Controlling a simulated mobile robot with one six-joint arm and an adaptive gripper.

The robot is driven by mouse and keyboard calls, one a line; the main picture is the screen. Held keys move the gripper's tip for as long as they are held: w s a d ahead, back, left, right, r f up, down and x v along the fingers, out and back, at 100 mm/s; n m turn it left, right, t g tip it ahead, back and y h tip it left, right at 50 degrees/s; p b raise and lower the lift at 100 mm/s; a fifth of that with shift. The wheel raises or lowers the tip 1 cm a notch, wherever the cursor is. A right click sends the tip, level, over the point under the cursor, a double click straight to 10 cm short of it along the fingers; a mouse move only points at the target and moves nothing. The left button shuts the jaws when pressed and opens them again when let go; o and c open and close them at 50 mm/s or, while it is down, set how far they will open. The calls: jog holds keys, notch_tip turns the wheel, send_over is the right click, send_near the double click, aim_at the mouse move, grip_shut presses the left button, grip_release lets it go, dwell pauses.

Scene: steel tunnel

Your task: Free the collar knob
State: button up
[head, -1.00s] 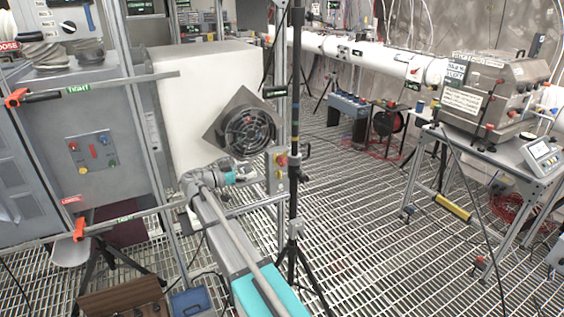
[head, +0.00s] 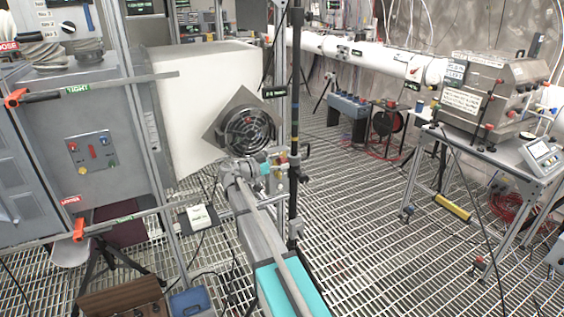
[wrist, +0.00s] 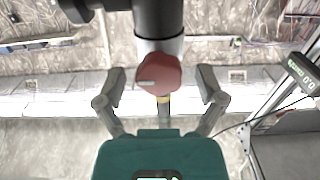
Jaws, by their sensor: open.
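The black pole (head: 295,90) of a tripod stand rises at the middle of the head view. In the wrist view the pole (wrist: 158,15) comes down from the top to a pale collar band (wrist: 160,46). A red rounded knob (wrist: 160,76) with a pale mark sits just below the band. My gripper (wrist: 160,86) is open, with one finger on each side of the knob in the picture. Gaps show between knob and fingers. In the head view my gripper (head: 278,168) is beside the pole; the knob is too small to make out there.
A fan with a square plate (head: 246,128) on a white box (head: 190,95) stands close behind my gripper. A grey cabinet (head: 75,130) with red-ended clamp bars is at left. A bench with a metal box (head: 490,95) is at right. The grated floor (head: 370,240) between is open.

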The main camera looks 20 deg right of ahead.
jog(key=shift+d, duration=0.1)
jog(key=c, duration=1.1)
jog(key=shift+d, duration=0.15)
jog(key=shift+c, duration=0.3)
